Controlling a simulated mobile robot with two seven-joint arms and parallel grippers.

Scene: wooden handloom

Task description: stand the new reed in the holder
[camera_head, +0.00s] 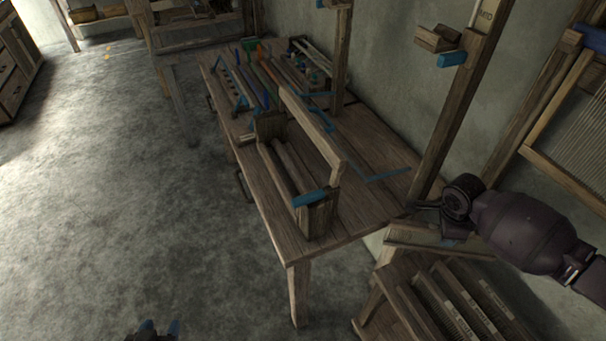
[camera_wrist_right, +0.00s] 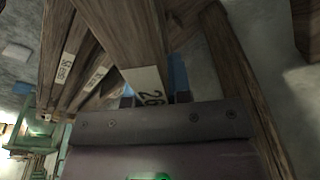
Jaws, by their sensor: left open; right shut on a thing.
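A wooden stand with upright end blocks and a long top rail (camera_head: 312,130) is on the table; it looks like the holder, with a blue piece at its near end. My right gripper (camera_head: 448,238) is right of the table, above the reed rack. In the right wrist view it is shut on a wooden reed (camera_wrist_right: 122,38) with a pale number label; blue fingertips show on either side. In the head view I cannot tell whether this reed is clear of the rack. My left gripper (camera_head: 158,330) is open and empty, cut off by the bottom edge.
The rack (camera_head: 372,303) at lower right holds several labelled reeds (camera_head: 470,300). The wooden table (camera_head: 375,195) carries coloured tools (camera_head: 262,75) at its far end. A tall post (camera_head: 455,110) rises between table and wall. The floor (camera_head: 120,190) at left is clear.

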